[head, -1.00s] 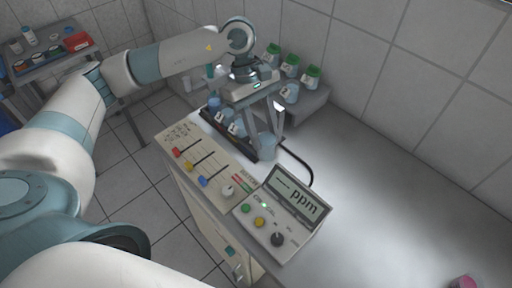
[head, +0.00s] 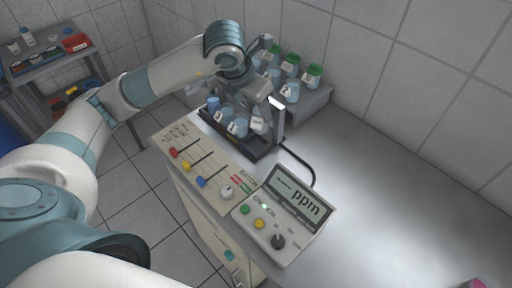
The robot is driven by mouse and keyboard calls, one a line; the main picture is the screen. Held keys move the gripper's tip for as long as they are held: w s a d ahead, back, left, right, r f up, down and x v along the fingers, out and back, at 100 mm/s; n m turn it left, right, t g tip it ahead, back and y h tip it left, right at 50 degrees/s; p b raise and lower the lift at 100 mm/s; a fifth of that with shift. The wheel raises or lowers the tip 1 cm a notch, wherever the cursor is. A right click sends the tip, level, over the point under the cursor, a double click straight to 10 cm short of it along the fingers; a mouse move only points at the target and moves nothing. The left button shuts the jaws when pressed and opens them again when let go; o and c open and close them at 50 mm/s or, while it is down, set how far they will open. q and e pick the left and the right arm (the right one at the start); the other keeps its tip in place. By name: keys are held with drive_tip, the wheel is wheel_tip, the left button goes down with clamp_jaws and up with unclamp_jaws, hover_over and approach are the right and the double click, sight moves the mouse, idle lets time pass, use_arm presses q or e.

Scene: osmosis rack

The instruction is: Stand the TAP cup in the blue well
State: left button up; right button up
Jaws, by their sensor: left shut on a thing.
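My left gripper (head: 268,110) is shut on a pale blue cup (head: 259,123) with a white label; the lettering is too small to read for certain. The cup is tilted and appears to be over the right part of a dark rack (head: 265,152). Whether it touches the rack cannot be told. Two labelled cups (head: 238,127) (head: 226,114) and a bluer cup (head: 213,103) stand in the rack to its left. The gripper partly hides the rack's back. No blue well can be made out. My right gripper is not in view.
A control panel with coloured sliders (head: 200,165) and a ppm meter (head: 290,205) stand in front of the rack. Several green-lidded jars (head: 312,75) stand on a grey step behind. A black cable (head: 312,170) curves on the right. The bench beyond is clear.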

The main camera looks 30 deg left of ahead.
sight(254, 122)
use_arm(q)
drive_tip(key=n, duration=0.1)
drive_tip(key=a+n+y, duration=0.1)
drive_tip(key=n, duration=0.1)
drive_tip(key=shift+w+a+r, duration=0.1)
drive_tip(key=shift+w+a, duration=0.05)
drive_tip(key=shift+w, duration=0.25)
drive_tip(key=shift+a+n+y, duration=0.15)
drive_tip(key=shift+n+y, duration=0.15)
drive_tip(key=shift+n, duration=0.1)
wheel_tip(254, 122, down, 5)
drive_tip(key=shift+f+p, duration=0.2)
drive_tip(key=shift+p, duration=0.6)
drive_tip(key=shift+f, duration=0.45)
drive_tip(key=shift+f+p, duration=0.65)
drive_tip(key=shift+f, duration=1.15)
